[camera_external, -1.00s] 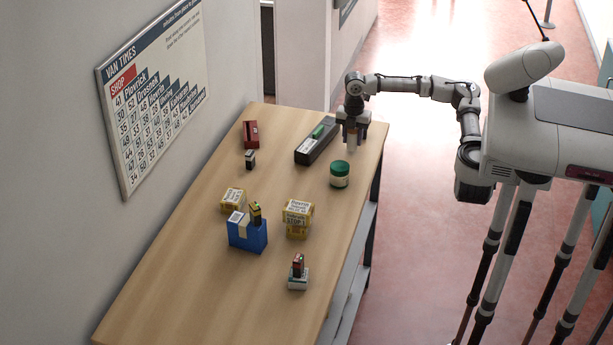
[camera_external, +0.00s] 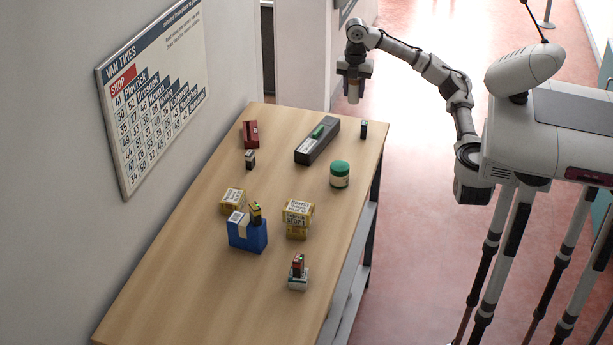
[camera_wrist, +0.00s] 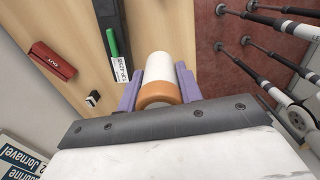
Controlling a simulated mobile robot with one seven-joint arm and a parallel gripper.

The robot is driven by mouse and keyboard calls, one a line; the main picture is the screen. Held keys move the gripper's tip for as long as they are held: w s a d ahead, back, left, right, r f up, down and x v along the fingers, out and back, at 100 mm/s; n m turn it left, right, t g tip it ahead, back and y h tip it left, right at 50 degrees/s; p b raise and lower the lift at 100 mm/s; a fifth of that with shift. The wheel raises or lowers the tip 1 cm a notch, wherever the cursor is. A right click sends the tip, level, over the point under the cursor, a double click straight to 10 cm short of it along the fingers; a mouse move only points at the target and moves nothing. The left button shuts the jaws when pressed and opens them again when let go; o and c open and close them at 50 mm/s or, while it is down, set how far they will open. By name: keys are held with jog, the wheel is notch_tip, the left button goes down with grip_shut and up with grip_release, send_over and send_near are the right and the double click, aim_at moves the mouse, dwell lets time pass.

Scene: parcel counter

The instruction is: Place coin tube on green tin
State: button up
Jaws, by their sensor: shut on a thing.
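My gripper (camera_external: 353,86) is shut on the coin tube (camera_external: 353,94), a pale cylinder, and holds it high above the far end of the table. In the wrist view, the coin tube (camera_wrist: 168,72) is white with an orange end, between the purple fingers of my gripper (camera_wrist: 160,88). The green tin (camera_external: 340,175), with a green top and a pale lower part, stands on the table well below my gripper, nearer the camera. Its top is bare. I cannot make out the tin in the wrist view.
A dark tray with a green item (camera_external: 318,142) lies behind the tin. A small dark block (camera_external: 364,130) stands near the right edge.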

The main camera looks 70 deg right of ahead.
jog(key=a+r+n+p, duration=0.1)
jog(key=a+r+n, duration=0.4)
jog(key=a, duration=0.4)
jog(key=r+n+p, duration=0.1)
jog(key=n, duration=0.7)
send_over(340, 165)
notch_tip(340, 165, down, 19)
jog(key=shift+a+r, duration=0.1)
jog(key=shift+a, duration=0.05)
jog(key=shift+f, duration=0.2)
jog(key=o, duration=1.1)
jog(key=shift+r, duration=0.1)
notch_tip(340, 165, up, 12)
jog(key=shift+r+b, duration=0.1)
jog(key=shift+b, duration=0.2)
